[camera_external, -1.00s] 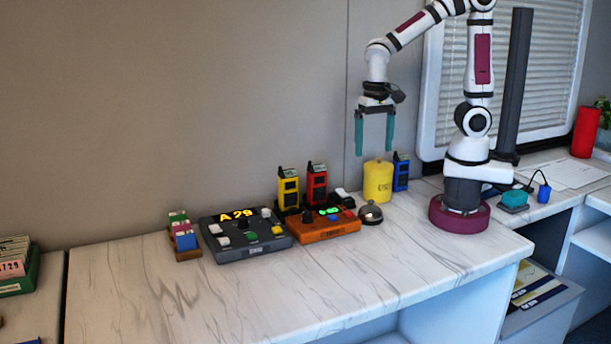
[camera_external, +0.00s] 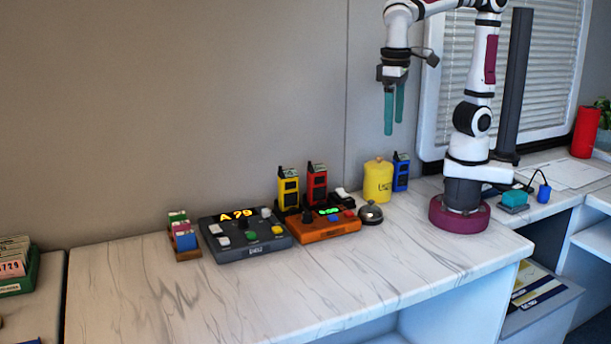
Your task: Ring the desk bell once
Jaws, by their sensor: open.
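The desk bell (camera_external: 371,213) is a small silver dome on a dark base. It stands on the marble-patterned counter, just right of the orange control box. My gripper (camera_external: 394,128) has two teal fingers pointing down. It hangs in the air above the counter, higher than the bell and a little to its right in the picture. The fingers look apart with nothing between them. Nothing touches the bell.
Close to the bell are the orange control box (camera_external: 325,231) and a yellow canister (camera_external: 377,181). Yellow (camera_external: 288,188), red (camera_external: 317,184) and blue (camera_external: 401,172) handheld devices stand behind. The counter front (camera_external: 330,275) is clear.

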